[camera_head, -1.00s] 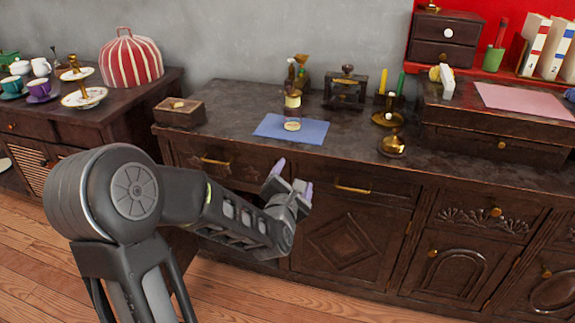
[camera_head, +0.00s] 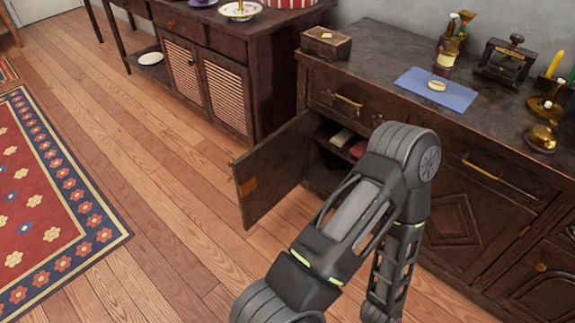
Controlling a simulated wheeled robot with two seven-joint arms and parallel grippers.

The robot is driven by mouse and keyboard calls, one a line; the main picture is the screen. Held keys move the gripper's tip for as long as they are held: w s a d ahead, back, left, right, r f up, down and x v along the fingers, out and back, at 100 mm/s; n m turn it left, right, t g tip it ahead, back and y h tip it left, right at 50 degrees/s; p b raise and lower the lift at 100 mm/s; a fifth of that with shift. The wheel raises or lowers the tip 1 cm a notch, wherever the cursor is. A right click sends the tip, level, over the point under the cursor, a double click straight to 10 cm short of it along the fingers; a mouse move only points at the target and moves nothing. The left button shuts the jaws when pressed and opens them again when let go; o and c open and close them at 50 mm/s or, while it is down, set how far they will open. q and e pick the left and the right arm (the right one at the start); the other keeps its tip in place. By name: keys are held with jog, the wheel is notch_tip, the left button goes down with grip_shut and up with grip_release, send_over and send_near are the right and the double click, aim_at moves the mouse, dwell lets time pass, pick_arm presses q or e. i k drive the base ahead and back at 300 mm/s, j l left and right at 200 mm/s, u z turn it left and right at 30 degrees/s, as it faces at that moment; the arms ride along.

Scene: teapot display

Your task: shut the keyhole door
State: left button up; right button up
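The cabinet door (camera_head: 272,170) under the left drawer of the long dark sideboard stands wide open, swung out toward the left over the floor. I cannot make out a keyhole. The open compartment (camera_head: 322,168) shows to the right of the door, partly hidden by my arm. My one visible arm rises from the bottom, bends in front of the sideboard and runs down out of the picture. No gripper fingers show in this view.
Small books or boxes (camera_head: 342,137) lie on the compartment's shelf. A louvred cabinet (camera_head: 207,85) stands left of the door. The wooden floor (camera_head: 160,200) left of the door is clear, with a patterned rug (camera_head: 45,220) further left. A blue mat (camera_head: 455,96) lies on top.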

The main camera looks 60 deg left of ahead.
aim_at(265, 174)
jog(key=k+j, duration=0.15)
jog(key=j, duration=0.55)
jog(key=k+j, duration=0.1)
jog(key=j, duration=0.55)
jog(key=k+j, duration=0.15)
jog(key=j, duration=0.55)
jog(key=k+j+u, duration=0.1)
jog(key=j, duration=0.6)
jog(key=k+j, duration=0.1)
jog(key=j, duration=0.6)
jog(key=k+j, duration=0.1)
jog(key=j, duration=0.6)
jog(key=l+u, duration=0.15)
jog(key=u, duration=1.65)
jog(key=k+l, duration=0.15)
jog(key=k, duration=0.2)
